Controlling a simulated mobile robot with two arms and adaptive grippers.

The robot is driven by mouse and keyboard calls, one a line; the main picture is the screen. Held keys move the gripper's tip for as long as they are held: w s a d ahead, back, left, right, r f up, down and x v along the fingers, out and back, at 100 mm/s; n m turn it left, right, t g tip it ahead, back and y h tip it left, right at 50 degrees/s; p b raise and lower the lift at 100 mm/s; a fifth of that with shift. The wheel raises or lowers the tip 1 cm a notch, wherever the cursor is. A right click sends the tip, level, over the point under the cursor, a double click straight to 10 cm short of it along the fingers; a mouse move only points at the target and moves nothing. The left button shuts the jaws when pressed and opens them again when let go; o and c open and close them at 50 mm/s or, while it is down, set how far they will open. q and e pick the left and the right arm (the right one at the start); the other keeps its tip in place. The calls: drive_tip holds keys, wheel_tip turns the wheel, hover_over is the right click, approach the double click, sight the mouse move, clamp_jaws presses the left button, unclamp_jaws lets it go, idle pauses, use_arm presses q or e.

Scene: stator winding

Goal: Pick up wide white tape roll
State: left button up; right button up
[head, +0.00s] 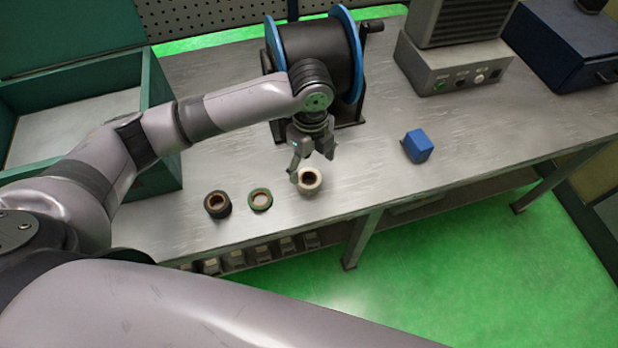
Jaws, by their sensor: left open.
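The wide white tape roll (310,187) lies on the metal workbench near its front edge, with its dark hole facing up. My left gripper (311,166) is open and points down just above and behind the roll. One finger is at the roll's left rear side; I cannot tell whether it touches. The gripper hides part of the roll's far side. My right gripper is not in view.
A green tape roll (260,199) and a black tape roll (217,204) lie to the left. A spool with blue rims (357,50) stands behind the gripper. A blue block (417,146) lies to the right. The workbench (365,185) is bare between roll and block.

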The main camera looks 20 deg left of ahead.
sight(309, 175)
use_arm(q)
wheel_tip(309, 175, down, 5)
drive_tip(key=shift+s+a+r+p, duration=0.1)
drive_tip(key=shift+s+a+p, duration=0.05)
drive_tip(key=shift+p, duration=0.7)
drive_tip(key=shift+f, duration=0.3)
drive_tip(key=shift+c, duration=0.3)
drive_tip(key=c, duration=1.2)
